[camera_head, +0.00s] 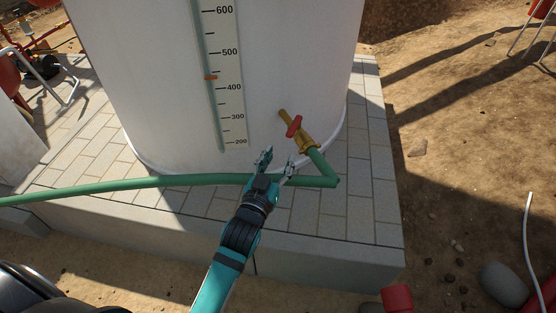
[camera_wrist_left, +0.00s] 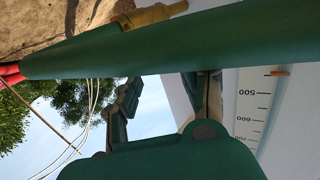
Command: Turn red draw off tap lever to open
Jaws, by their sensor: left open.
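The red lever (camera_head: 293,126) sits on the brass tap (camera_head: 307,142) low on the white tank (camera_head: 150,80). A green hose (camera_head: 110,187) runs from the tap, bends at the right and goes left across the slab. My left gripper (camera_head: 279,158) is open and empty, just below and left of the lever and apart from it; it overlaps the hose in the head view. The left wrist view shows its fingers (camera_wrist_left: 162,97) spread, the hose (camera_wrist_left: 180,48) crossing close by, and brass tap parts (camera_wrist_left: 150,15) at the top. The lever cannot be made out there. My right gripper is not in view.
A level gauge (camera_head: 222,75) with an orange marker runs up the tank. The tank stands on a paved slab (camera_head: 372,205) with a raised edge. Sandy ground (camera_head: 440,130) lies right of it, with a grey rock (camera_head: 503,285) and a white hose (camera_head: 527,235).

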